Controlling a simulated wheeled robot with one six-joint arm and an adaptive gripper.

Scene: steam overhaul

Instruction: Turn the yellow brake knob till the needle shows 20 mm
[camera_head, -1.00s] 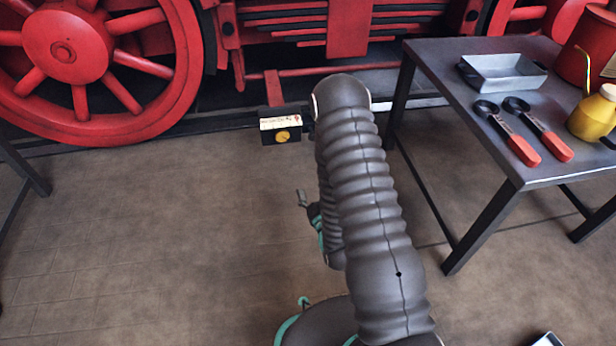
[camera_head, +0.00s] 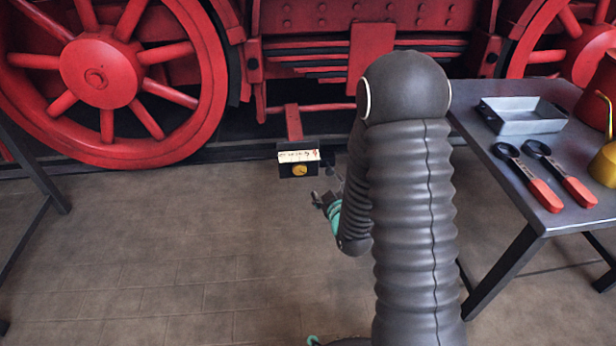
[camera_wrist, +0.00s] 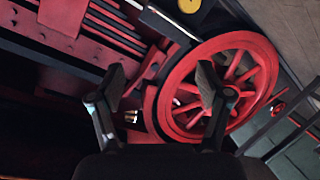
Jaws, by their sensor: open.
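The yellow brake knob (camera_head: 299,171) is on the front of a small dark box below the red locomotive frame. A pale scale plate (camera_head: 298,156) sits just above it; its needle and figures are too small to read. In the wrist view the yellow knob (camera_wrist: 188,5) is cut by the top edge, beyond the fingertips. My gripper (camera_wrist: 160,78) is open, with nothing between its fingers. In the head view it is small and partly hidden by my arm, to the right of and below the box, apart from the knob.
A metal table (camera_head: 480,152) stands at the right with a grey tray (camera_head: 522,118), two red-handled tools (camera_head: 560,180) and a yellow oil can (camera_head: 606,165). A large red wheel (camera_head: 98,75) is at the left. The floor before the box is clear.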

